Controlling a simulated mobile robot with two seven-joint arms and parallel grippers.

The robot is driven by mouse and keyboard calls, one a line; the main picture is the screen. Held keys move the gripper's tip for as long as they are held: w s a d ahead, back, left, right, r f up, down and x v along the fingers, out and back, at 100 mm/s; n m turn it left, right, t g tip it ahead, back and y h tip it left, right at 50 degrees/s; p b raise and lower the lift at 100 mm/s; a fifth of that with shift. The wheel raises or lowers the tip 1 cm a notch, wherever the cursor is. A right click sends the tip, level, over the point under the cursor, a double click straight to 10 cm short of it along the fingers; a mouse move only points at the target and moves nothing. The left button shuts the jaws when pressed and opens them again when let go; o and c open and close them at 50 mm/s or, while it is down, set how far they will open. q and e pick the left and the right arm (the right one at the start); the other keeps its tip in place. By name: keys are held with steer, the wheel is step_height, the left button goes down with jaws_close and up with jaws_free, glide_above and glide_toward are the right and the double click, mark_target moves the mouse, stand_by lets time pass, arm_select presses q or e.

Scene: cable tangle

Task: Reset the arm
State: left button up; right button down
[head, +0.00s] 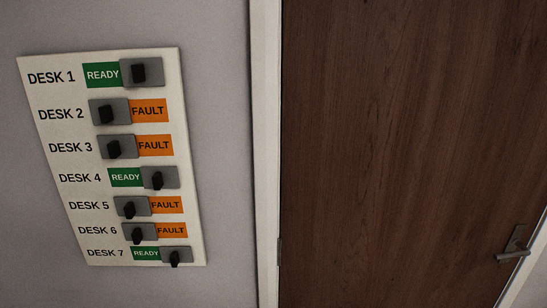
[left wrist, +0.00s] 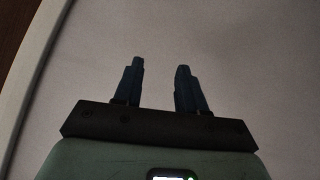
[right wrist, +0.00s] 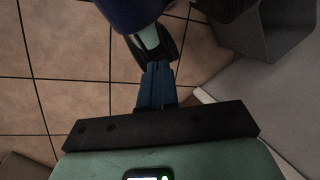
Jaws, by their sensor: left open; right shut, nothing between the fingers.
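My left gripper (left wrist: 160,85) is open and empty in the left wrist view, in front of a plain pale surface. My right gripper (right wrist: 157,80) is shut with nothing in it in the right wrist view, above a tiled floor. Neither gripper shows in the head view. A white panel (head: 60,210) on the wall carries rows labelled DESK 1 to DESK 7, each with a dark slider. DESK 1, 4 and 7 show green READY; DESK 2, 3, 5 and 6 show orange FAULT.
A brown wooden door (head: 400,130) with a metal handle (head: 514,246) stands right of the panel, beyond a white frame (head: 266,150). Brown floor tiles (right wrist: 60,60) show in the right wrist view. A dark grey bin-like object (right wrist: 265,40) is at its upper right.

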arm_select(q)
steer(key=s+d+f+g+p, duration=0.1)
steer(key=s+f, duration=0.1)
steer(key=f, duration=0.3)
steer(key=s+d+f+g, duration=0.2)
steer(key=s+f, duration=0.1)
steer(key=f, duration=0.2)
steer(key=s+d+f+g+h+p, duration=0.1)
steer(key=s+d+f+g, duration=0.1)
steer(key=s, duration=0.6)
steer(key=s+d+f+n+g+h+p, duration=0.1)
steer(key=s+d+f+g+p, duration=0.1)
steer(key=s+d+f, duration=0.2)
steer(key=s+d+f+n+g+p, duration=0.1)
steer(key=s+d+f+g, duration=0.2)
steer(key=s+f, duration=0.4)
steer(key=s, duration=0.6)
steer(key=shift+d+f+h, duration=0.2)
steer(key=shift+f+h, duration=0.05)
steer(key=shift+h, duration=0.15)
